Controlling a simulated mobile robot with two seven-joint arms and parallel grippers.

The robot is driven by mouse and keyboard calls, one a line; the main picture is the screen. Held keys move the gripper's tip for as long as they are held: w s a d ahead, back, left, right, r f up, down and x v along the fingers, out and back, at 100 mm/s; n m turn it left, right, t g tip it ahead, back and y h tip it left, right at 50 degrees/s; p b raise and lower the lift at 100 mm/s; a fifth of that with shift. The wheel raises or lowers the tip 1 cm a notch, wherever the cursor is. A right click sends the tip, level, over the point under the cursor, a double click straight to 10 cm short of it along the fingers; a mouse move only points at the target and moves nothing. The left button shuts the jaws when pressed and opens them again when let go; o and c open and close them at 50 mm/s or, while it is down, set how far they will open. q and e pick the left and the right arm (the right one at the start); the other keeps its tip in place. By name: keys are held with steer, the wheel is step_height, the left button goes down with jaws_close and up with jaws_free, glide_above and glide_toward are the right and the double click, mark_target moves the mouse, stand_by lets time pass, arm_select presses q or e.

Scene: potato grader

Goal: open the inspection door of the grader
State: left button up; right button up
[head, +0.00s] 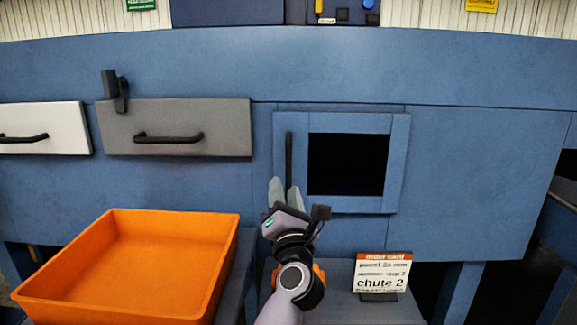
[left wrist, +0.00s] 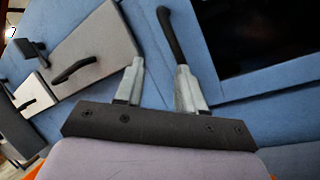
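The inspection door (head: 399,165) is a blue framed panel on the grader's front, with a dark square window or opening (head: 346,164) in it. It looks shut, lying flat against the front. Its black upright bar handle (head: 289,155) is on the door's left side and also shows in the left wrist view (left wrist: 171,33). My left gripper (head: 285,186) is just below and in front of the handle. In the left wrist view its fingers (left wrist: 159,78) are apart with nothing between them. The handle's lower end lines up with the right finger; contact cannot be told. My right gripper is out of view.
A grey drawer (head: 220,125) and a white drawer (head: 60,118) are left of the door. An orange tray (head: 110,300) stands at lower left. A "chute 2" sign (head: 381,275) stands right of my left arm. The front beside the door is clear on the right.

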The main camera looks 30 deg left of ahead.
mark_target(289, 162)
arm_select(q)
steer(key=shift+w+a+r+n+g+h+p, duration=0.2)
steer(key=shift+w+a+r+n+g+h, duration=0.3)
steer(key=shift+w+a+n, duration=0.65)
steer(key=shift+w+a+r+n+g+h+p, duration=0.15)
steer(key=shift+w+a+r+n+g+h, duration=0.35)
steer(key=shift+w+n, duration=1.2)
steer(key=shift+w+a+r+n+g+h+p, duration=0.25)
steer(key=shift+w+a+r+n+g, duration=0.35)
steer(key=shift+w+a+n, duration=0.8)
steer(key=shift+w+d+m, duration=0.3)
steer(key=shift+d+m, duration=0.05)
steer(key=shift+d, duration=0.05)
jaws_close()
